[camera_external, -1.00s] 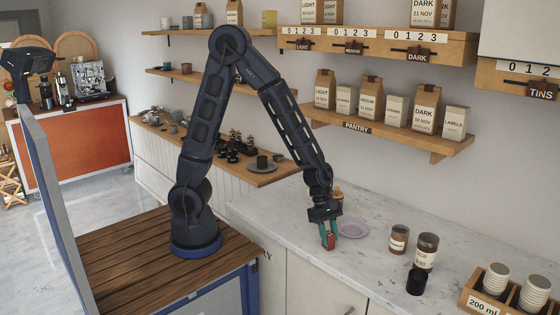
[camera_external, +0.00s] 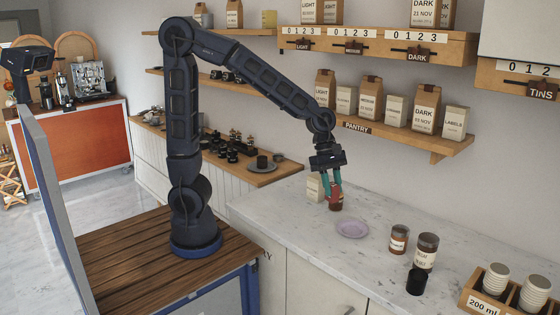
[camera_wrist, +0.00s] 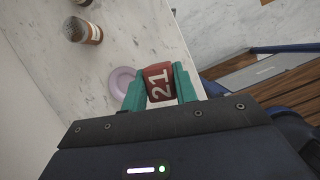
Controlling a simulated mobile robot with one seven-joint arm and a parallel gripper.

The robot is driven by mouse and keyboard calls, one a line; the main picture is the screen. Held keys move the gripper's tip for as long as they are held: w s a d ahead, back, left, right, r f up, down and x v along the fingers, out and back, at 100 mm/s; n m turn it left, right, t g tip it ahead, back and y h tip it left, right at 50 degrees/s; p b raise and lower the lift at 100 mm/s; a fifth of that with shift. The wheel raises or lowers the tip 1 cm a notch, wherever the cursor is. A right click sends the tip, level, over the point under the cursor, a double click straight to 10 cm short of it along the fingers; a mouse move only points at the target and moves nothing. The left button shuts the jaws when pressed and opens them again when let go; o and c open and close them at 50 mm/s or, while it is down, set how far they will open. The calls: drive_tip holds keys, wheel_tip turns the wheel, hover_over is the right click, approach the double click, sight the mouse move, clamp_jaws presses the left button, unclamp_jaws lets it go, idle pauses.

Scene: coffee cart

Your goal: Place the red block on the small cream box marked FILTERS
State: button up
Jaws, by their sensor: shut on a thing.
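The red block (camera_wrist: 159,84), marked 21, is held between the teal fingers of my gripper (camera_wrist: 160,86) in the wrist view. In the external view my gripper (camera_external: 332,187) points down over the back left of the counter, the block partly hidden by the fingers. A small cream box (camera_external: 314,188) stands on the counter just left of my gripper; its lettering is too small to read. I cannot tell the gap between block and box. The box does not show in the wrist view.
A lilac plate (camera_external: 352,228) lies nearer the front. Jars (camera_external: 398,240) and a dark cup (camera_external: 415,282) stand to the right. The pantry shelf (camera_external: 390,131) is above, right.

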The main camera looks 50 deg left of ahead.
drive_tip(key=shift+r, duration=0.55)
drive_tip(key=shift+w+a, duration=0.1)
drive_tip(key=shift+w, duration=0.05)
drive_tip(key=w+a+f+n, duration=0.1)
drive_tip(key=w+a+n, duration=0.1)
drive_tip(key=w+a, duration=0.75)
drive_tip(key=w+a+f+n+t, duration=0.1)
drive_tip(key=w+a+f+n, duration=0.15)
drive_tip(key=a, duration=1.35)
drive_tip(key=w+a+f+n+t, duration=0.2)
drive_tip(key=w+a+n, duration=0.15)
drive_tip(key=a, duration=1.35)
hover_over(317, 177)
drive_tip(key=a, duration=0.1)
drive_tip(key=shift+s+a+r+m, duration=0.1)
drive_tip(key=shift+r+m, duration=0.1)
drive_tip(key=shift+m, duration=0.2)
drive_tip(key=shift+s+a+x, duration=0.15)
drive_tip(key=shift+x, duration=0.75)
drive_tip(key=shift+s+a+x, duration=0.1)
drive_tip(key=shift+x, duration=0.75)
drive_tip(key=shift+w+f, duration=0.15)
drive_tip(key=shift+f, duration=0.2)
drive_tip(key=o, duration=1)
drive_tip(key=shift+c, duration=0.2)
